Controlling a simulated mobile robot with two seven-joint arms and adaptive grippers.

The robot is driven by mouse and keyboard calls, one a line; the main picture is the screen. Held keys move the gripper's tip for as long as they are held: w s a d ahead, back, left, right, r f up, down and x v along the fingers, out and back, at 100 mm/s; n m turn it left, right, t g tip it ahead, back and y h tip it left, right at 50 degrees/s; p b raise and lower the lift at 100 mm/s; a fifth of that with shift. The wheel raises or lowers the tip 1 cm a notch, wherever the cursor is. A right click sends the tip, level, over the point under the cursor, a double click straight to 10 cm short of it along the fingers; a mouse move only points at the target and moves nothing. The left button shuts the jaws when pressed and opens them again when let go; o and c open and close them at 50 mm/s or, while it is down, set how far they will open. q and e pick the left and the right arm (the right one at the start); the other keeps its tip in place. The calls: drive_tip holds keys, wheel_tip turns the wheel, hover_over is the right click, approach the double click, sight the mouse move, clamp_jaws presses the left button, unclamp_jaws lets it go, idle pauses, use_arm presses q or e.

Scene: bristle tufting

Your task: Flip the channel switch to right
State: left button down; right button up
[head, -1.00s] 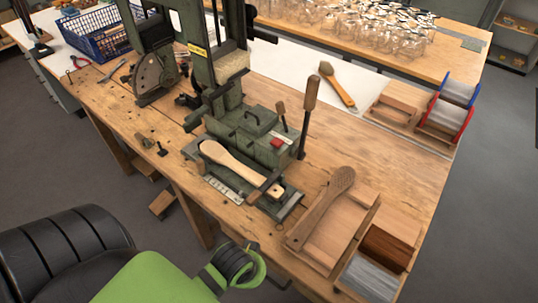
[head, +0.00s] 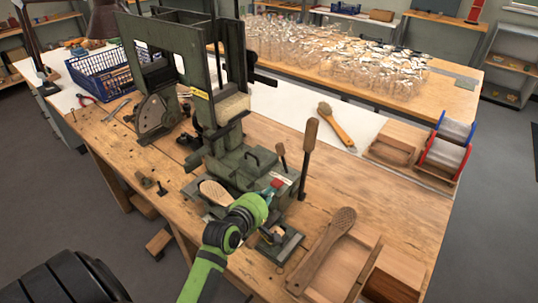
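The green tufting machine (head: 235,168) stands on the wooden workbench. On its base are a short lever with a wooden knob (head: 281,150), a taller wooden-handled lever (head: 308,140) and a red part (head: 278,183). I cannot tell for sure which is the channel switch; the short lever stands nearly upright, leaning slightly left. My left arm reaches in from the bottom over the machine's front. My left gripper (head: 270,190) is mostly hidden behind its own green wrist, close to the red part, and its fingers cannot be made out. My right gripper is out of view.
A wooden brush body (head: 213,190) lies on the machine, partly covered by my arm. A brush (head: 328,245) rests on a wooden tray (head: 345,262) at the right front. A blue basket (head: 100,76) stands at left.

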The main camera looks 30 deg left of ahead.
sight(269, 162)
use_arm(q)
drive_tip(key=w+a+r+n+t+y, duration=0.2)
drive_tip(key=a+r+n, duration=0.1)
drive_tip(key=a+n, duration=0.2)
drive_tip(key=shift+w+a+r+n+y, duration=0.25)
drive_tip(key=shift+a+n+y, duration=0.15)
drive_tip(key=shift+n, duration=0.3)
drive_tip(key=x, duration=1)
drive_tip(key=shift+f+p, duration=0.15)
drive_tip(key=shift+p, duration=0.2)
